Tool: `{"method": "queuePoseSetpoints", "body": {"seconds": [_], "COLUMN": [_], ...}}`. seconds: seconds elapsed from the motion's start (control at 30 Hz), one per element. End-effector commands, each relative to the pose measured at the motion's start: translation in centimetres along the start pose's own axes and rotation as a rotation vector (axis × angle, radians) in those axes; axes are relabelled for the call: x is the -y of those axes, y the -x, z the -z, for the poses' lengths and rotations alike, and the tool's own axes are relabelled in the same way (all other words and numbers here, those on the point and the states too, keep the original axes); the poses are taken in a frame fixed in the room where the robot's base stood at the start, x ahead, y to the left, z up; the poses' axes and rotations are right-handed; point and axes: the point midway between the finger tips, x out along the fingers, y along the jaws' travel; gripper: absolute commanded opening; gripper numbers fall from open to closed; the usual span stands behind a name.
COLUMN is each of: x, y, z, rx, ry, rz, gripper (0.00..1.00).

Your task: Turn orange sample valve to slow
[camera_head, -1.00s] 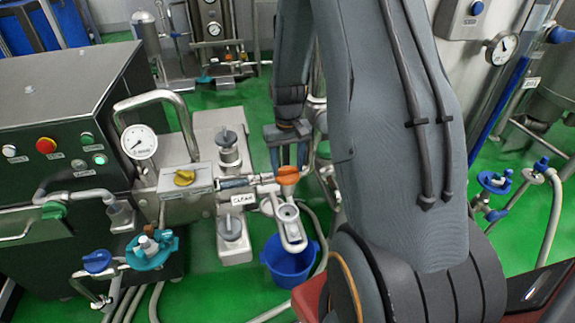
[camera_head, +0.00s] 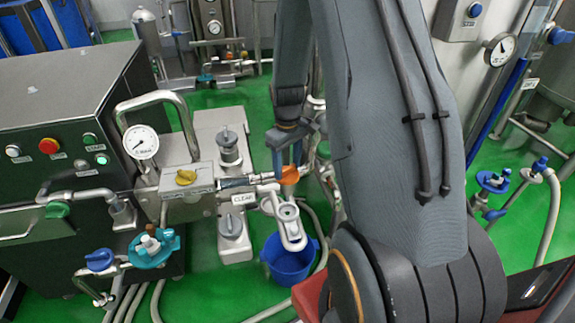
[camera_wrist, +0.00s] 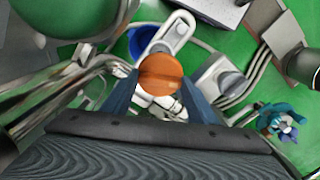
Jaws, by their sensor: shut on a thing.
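The orange sample valve handle (camera_head: 289,176) sits on a metal pipe fitting in the middle of the head view, above a round-ended silver outlet (camera_head: 290,228). In the wrist view the orange handle (camera_wrist: 160,74) shows as a round knob with a slot-like ridge. My gripper (camera_head: 286,165) reaches down on it from above. Its two blue fingers stand on either side of the handle in the wrist view (camera_wrist: 158,92), and it is shut on the handle. My arm hides the area to the right of the valve. I cannot read any slow mark.
A blue bucket (camera_head: 289,262) stands on the green floor below the outlet. A teal valve (camera_head: 153,244) is at lower left. Hoses run across the floor.

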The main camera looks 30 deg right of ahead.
Motion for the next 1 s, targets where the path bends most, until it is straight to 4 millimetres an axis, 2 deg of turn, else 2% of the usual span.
{"method": "queuePoseSetpoints", "body": {"seconds": [0.3,0.33,0.43,0.77,1.0], "x": [-0.1,-0.1,-0.1,0.0,-0.1], "y": [0.1,0.1,0.1,0.2,2.6], "z": [0.1,0.1,0.1,0.1,0.2], "rx": [-0.003,-0.003,-0.003,-0.002,-0.005], "ry": [0.001,0.001,0.000,0.000,0.000], "rz": [-0.002,-0.002,-0.001,-0.001,-0.003], "gripper": [0.31,0.56,0.72,0.72,0.72]}}
